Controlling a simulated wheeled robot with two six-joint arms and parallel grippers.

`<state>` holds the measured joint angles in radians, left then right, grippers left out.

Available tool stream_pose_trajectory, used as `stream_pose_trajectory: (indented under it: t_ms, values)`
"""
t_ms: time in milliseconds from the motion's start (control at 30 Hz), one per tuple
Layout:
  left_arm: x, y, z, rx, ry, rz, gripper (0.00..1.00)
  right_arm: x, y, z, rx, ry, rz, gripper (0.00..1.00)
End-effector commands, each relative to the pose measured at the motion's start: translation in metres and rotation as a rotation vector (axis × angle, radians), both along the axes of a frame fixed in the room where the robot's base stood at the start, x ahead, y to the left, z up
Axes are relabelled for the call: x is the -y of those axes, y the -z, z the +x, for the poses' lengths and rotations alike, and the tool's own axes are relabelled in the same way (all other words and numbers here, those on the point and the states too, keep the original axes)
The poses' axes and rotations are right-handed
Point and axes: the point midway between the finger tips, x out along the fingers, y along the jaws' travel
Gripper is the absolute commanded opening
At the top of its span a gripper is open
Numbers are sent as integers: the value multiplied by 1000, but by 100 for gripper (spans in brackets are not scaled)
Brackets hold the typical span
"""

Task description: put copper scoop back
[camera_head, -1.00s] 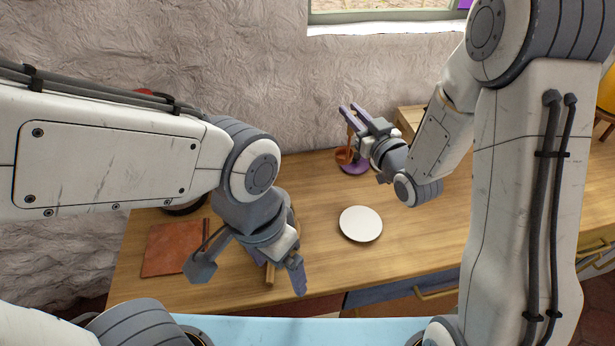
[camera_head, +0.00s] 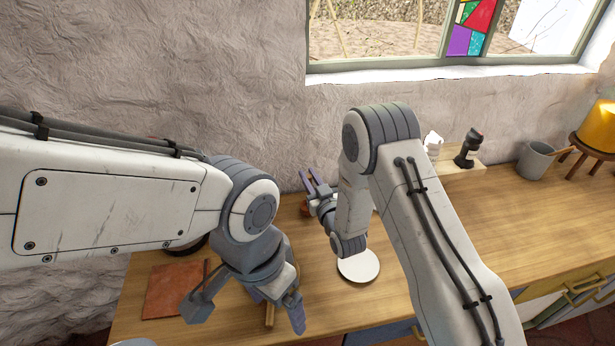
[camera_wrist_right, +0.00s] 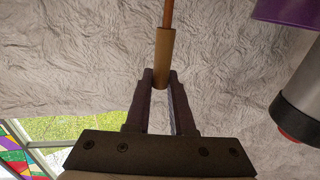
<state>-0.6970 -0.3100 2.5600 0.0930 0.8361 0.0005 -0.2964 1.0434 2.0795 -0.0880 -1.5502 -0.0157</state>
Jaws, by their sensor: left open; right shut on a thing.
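The copper scoop shows in the right wrist view as a tan handle (camera_wrist_right: 163,55) with a thin copper-coloured shaft above it; its bowl is out of that view. My right gripper (camera_wrist_right: 160,82) is shut on the handle's end. In the head view my right gripper (camera_head: 311,180) is above the back of the counter, behind the white plate (camera_head: 358,266); the scoop is hard to make out there. My left gripper (camera_head: 290,308) is open, low over the front of the counter beside a wooden stick (camera_head: 269,315).
A reddish-brown board (camera_head: 173,290) lies at the left. A wooden stand with a dark bottle (camera_head: 467,150), a grey mug (camera_head: 535,160) and a yellow pot (camera_head: 600,126) stand at the right. The right wrist view shows a purple thing (camera_wrist_right: 285,10) and a grey cylinder (camera_wrist_right: 305,105) close by.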

Motion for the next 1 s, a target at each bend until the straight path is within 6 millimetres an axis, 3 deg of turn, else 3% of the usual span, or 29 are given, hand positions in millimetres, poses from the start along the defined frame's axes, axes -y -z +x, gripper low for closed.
stream_pose_trajectory:
  t_ms: [533,567,633,1000]
  values:
    - [0,3,0,0,0,0,90,0,15,0,3,0,1,0]
    - [0,2,0,0,0,0,90,0,15,0,1,0,0,25]
    - [0,1,0,0,0,0,90,0,14,0,1,0,0,52]
    - [0,-2,0,0,0,0,90,1,11,0,1,0,0,52]
